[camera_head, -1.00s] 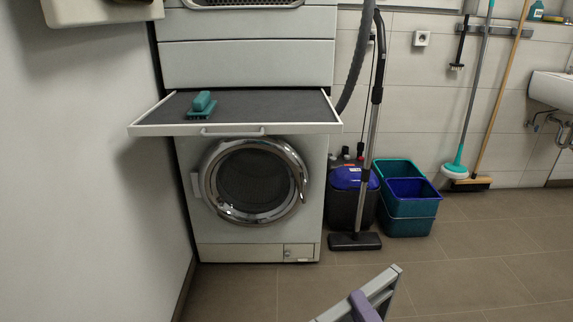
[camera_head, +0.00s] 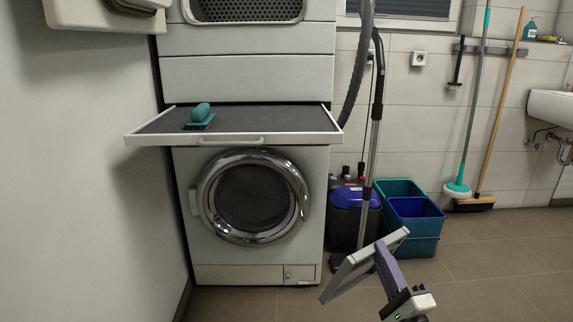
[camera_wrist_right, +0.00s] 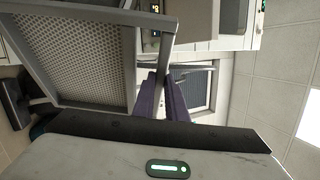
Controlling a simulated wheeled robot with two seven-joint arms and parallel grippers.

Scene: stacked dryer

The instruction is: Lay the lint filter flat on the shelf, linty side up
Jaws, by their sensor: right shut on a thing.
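The lint filter (camera_head: 346,276) is a light grey frame, tilted in the air in front of and to the right of the lower machine. In the right wrist view the lint filter (camera_wrist_right: 128,60) shows a grey perforated mesh inside its frame. I cannot tell which face carries lint. My right gripper (camera_head: 381,250) has purple fingers, shut on the filter's frame edge; they also show in the right wrist view (camera_wrist_right: 166,82). The pull-out shelf (camera_head: 235,140) between the stacked machines has a dark top and a white rim. My left gripper is not in view.
A teal brush (camera_head: 200,117) lies on the shelf's left part; the middle and right are bare. A vacuum cleaner (camera_head: 352,215) with an upright tube and blue-teal buckets (camera_head: 415,215) stand right of the machines. A wall (camera_head: 85,180) is close on the left.

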